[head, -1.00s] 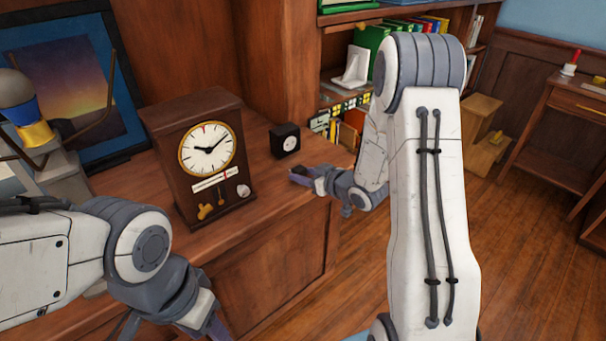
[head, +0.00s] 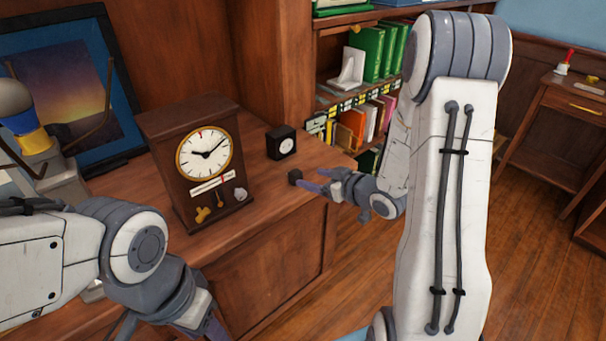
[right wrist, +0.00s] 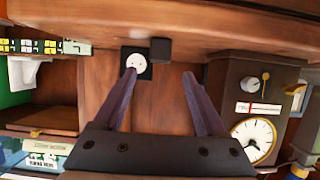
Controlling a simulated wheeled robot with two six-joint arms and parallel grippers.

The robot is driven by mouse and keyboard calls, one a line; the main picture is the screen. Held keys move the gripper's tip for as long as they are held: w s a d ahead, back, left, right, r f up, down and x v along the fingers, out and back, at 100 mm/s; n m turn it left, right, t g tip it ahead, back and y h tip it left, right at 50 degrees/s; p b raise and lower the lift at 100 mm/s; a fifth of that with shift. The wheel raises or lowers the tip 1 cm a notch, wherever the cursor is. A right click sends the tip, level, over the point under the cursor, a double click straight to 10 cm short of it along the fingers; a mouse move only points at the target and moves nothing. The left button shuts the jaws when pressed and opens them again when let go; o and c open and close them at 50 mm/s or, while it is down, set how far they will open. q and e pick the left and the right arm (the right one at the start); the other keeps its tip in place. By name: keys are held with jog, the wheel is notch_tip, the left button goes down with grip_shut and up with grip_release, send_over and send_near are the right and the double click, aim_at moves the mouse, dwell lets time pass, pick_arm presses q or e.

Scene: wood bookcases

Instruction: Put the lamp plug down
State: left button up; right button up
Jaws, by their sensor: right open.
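The lamp plug (head: 295,177), a small dark cube, rests on the wooden desk top near its right end, in front of the black socket box. In the right wrist view the plug (right wrist: 160,51) shows beyond the fingertips, between them, with the socket box partly behind it. My right gripper (head: 316,180) is open and empty, just right of the plug and apart from it; its two purple fingers are spread in the wrist view (right wrist: 160,75). My left gripper (head: 212,326) is at the bottom edge, mostly cut off, so its jaws cannot be judged.
A black box with a round white socket (head: 287,145) stands behind the plug. A wooden clock (head: 188,170) stands to the left, with a framed picture (head: 52,85) beyond it. A bookcase (head: 325,100) rises at the back right. The desk's right edge is close to my right gripper.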

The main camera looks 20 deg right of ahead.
jog(key=p+v, duration=0.1)
jog(key=v, duration=0.4)
jog(key=s+a+n+g+h, duration=0.1)
jog(key=s+a+g+h, duration=0.15)
jog(key=a, duration=0.35)
jog(key=s+a+n+g+h, duration=0.1)
jog(key=s+a+g, duration=0.15)
jog(key=a, duration=0.35)
jog(key=s+a+r+g, duration=0.2)
jog(key=s+a+g, duration=0.1)
jog(key=s, duration=0.7)
jog(key=s+a+r+n+g, duration=0.1)
jog(key=s+a+g, duration=0.3)
jog(key=s, duration=0.6)
jog(key=a+r, duration=0.1)
jog(key=a, duration=0.1)
jog(key=shift+s+a+g, duration=0.3)
jog(key=shift+s, duration=0.1)
notch_tip(320, 180, up, 14)
jog(key=p, duration=1.3)
jog(key=shift+p, duration=0.4)
